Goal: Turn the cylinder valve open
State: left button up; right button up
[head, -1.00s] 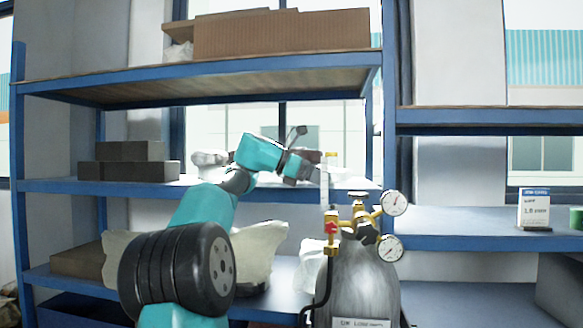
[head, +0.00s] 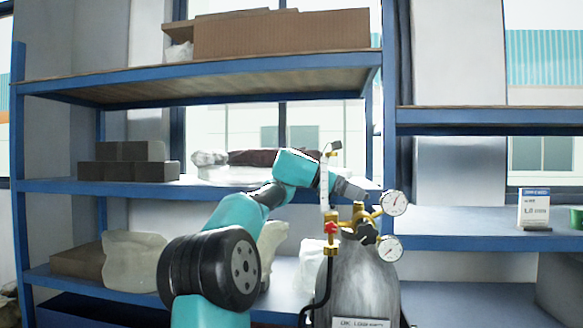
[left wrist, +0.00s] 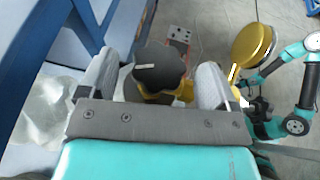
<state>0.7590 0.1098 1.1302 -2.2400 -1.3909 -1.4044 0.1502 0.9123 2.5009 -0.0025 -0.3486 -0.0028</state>
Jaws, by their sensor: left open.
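The grey gas cylinder (head: 352,285) stands upright at the centre right in the head view, with a brass valve body (head: 357,212) on top. In the left wrist view the black valve knob (left wrist: 158,66) sits between the two grey fingers of my open left gripper (left wrist: 155,78), with brass under it. Whether the fingers touch it I cannot tell. In the head view my left gripper (head: 352,190) is at the valve top and hides the knob. My right arm shows at the right of the left wrist view, its gripper (left wrist: 258,106) small and unclear.
Two round gauges (head: 395,203) stick out right of the valve. A flow tube (head: 324,188) with a red-marked brass fitting (head: 331,230) stands close left. Blue shelving (head: 120,188) is behind.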

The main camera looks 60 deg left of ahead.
pick_arm(q)
jog(key=v, duration=1.7)
jog(key=shift+a+r, duration=0.2)
jog(key=shift+s, duration=0.1)
jog(key=shift+f, duration=0.1)
notch_tip(320, 180, down, 8)
jog(key=d+t+h, duration=0.1)
jog(key=t, duration=0.3)
jog(key=shift+s+d+n, duration=0.2)
jog(key=shift+d+n, duration=0.1)
jog(key=shift+n, duration=0.1)
jog(key=shift+w, duration=0.15)
